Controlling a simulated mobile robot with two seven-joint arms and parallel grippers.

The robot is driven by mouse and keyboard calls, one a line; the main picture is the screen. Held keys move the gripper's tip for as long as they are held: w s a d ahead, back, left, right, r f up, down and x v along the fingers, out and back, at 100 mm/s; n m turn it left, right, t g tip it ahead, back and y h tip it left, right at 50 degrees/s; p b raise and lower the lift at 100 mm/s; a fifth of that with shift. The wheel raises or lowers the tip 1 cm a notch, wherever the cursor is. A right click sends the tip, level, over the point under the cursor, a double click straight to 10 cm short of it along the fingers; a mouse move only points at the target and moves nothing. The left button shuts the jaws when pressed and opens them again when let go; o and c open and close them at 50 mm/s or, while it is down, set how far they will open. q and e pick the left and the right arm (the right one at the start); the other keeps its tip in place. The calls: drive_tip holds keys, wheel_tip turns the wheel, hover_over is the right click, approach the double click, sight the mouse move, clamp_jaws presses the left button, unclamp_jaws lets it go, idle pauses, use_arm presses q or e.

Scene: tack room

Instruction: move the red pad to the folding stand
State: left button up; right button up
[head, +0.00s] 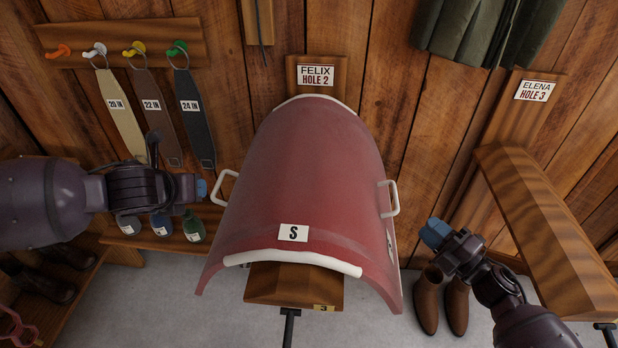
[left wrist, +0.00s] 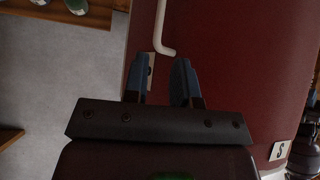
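The red pad (head: 310,170) is a large curved shell with white trim, an "S" label and a white handle on each side. It lies over the wooden wall rack (head: 295,285) under the sign "FELIX HOLE 2". My left gripper (head: 202,188) is just left of the pad's left handle (head: 224,188). In the left wrist view, its two fingers (left wrist: 162,82) are open and apart, with the handle (left wrist: 161,30) just beyond them. My right gripper (head: 436,233) is right of and below the right handle (head: 394,198), clear of the pad; its fingers look open and empty. I see no folding stand.
An empty wooden rack (head: 550,235) under "ELENA HOLE 3" juts out at the right. Brown boots (head: 442,300) stand on the floor below my right gripper. Straps (head: 195,115) hang from hooks at the left, above a shelf (head: 150,240) with bottles.

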sight(216, 187)
use_arm(q)
drive_tip(key=shift+s, duration=0.15)
use_arm(e)
drive_tip(key=shift+s, duration=0.15)
drive_tip(key=shift+a, duration=0.1)
